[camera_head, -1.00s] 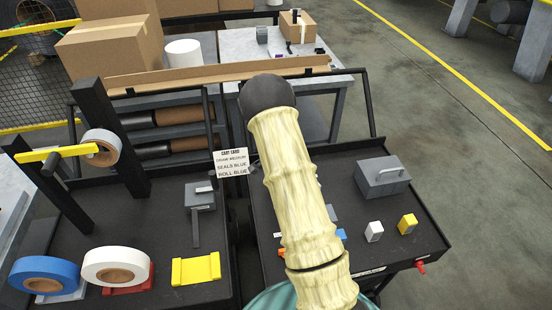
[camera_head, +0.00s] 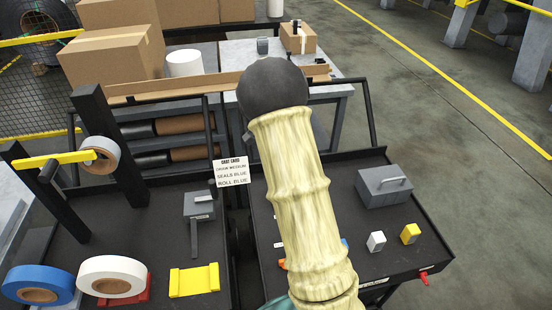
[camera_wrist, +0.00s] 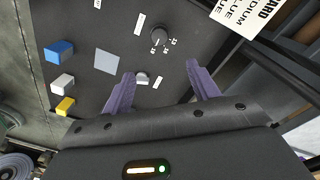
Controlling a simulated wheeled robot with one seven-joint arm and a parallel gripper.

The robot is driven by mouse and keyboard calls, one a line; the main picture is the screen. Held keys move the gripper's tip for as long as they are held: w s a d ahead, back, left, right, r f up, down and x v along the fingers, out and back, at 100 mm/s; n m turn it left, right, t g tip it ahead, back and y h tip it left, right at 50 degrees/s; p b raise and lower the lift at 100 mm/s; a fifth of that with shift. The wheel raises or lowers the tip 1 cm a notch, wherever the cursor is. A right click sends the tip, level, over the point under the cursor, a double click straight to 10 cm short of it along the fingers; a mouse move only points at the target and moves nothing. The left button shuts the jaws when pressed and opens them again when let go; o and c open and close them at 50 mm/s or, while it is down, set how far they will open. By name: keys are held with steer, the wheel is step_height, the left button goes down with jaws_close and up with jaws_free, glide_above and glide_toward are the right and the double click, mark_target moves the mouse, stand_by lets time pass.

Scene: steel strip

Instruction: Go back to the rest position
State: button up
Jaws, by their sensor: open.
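My arm in its cream sleeve, with a dark round joint at its top, rises across the middle of the head view. My gripper is hidden there. In the wrist view my gripper (camera_wrist: 160,70) has its two purple fingers spread apart over the dark panel. No held object shows between them; a small pale fitting and labels lie on the panel beyond.
A card (camera_head: 232,171) stands between two dark carts. The right cart holds a grey handled box (camera_head: 384,187), a white block (camera_head: 376,241) and a yellow block (camera_head: 411,233). A blue block (camera_wrist: 59,50) shows in the wrist view. Tape rolls (camera_head: 112,276) lie left.

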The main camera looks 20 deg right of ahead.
stand_by(0.3)
steer(key=s+a+r+n+t, duration=0.1)
steer(key=s+a+n, duration=0.4)
steer(key=s, duration=0.6)
steer(key=s+a+r+n+t, duration=0.2)
steer(key=s+a+n, duration=0.3)
steer(key=s, duration=0.6)
steer(key=r+n, duration=0.1)
steer(key=n, duration=0.1)
steer(key=shift+a+r+n+p, duration=0.2)
steer(key=shift+a+n+p, duration=0.15)
steer(key=shift+n, duration=0.05)
